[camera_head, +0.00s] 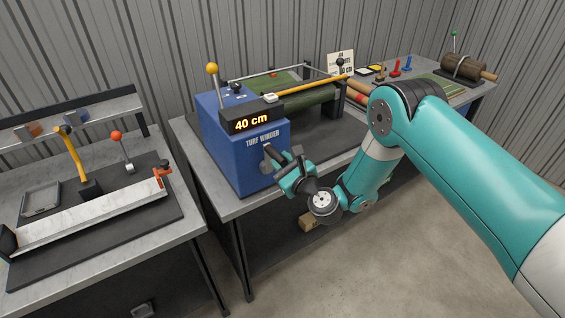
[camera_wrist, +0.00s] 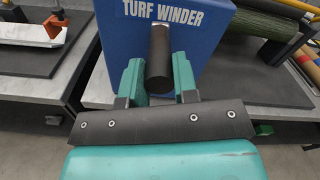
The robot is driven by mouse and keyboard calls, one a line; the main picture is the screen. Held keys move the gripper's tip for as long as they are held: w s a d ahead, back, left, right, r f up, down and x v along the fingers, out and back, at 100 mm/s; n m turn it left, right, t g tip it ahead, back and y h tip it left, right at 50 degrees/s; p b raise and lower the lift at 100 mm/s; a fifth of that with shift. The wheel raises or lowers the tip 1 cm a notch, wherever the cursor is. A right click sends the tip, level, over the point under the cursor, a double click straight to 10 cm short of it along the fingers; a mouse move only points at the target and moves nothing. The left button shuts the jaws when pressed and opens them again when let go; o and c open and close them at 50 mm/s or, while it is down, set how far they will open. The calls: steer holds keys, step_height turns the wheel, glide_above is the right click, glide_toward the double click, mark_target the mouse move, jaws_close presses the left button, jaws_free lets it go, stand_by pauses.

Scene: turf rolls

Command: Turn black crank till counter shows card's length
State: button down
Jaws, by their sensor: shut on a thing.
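The blue turf winder (camera_head: 238,155) stands on the middle bench, and its counter (camera_head: 252,121) reads 40 cm. The black crank (camera_head: 268,154) is on the winder's front face, under the words TURF WINDER. My gripper (camera_head: 279,167) is at the crank. In the wrist view the black crank handle (camera_wrist: 159,58) points toward me between the two teal fingers of my gripper (camera_wrist: 159,75), which is shut on it. The white card (camera_head: 341,64) stands behind the winder. Its length ends in "0 cm", but a black knob partly covers it and I cannot read the first digit.
Green turf (camera_head: 310,97) lies on the winder's rollers, with a yellow bar above it. A yellow-knobbed lever (camera_head: 212,70) rises from the winder. A left bench (camera_head: 150,235) holds a metal trough and levers. Small red and blue pieces stand at the back right.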

steer(key=shift+w+d, duration=0.15)
stand_by(0.3)
steer(key=c, duration=0.9)
jaws_free()
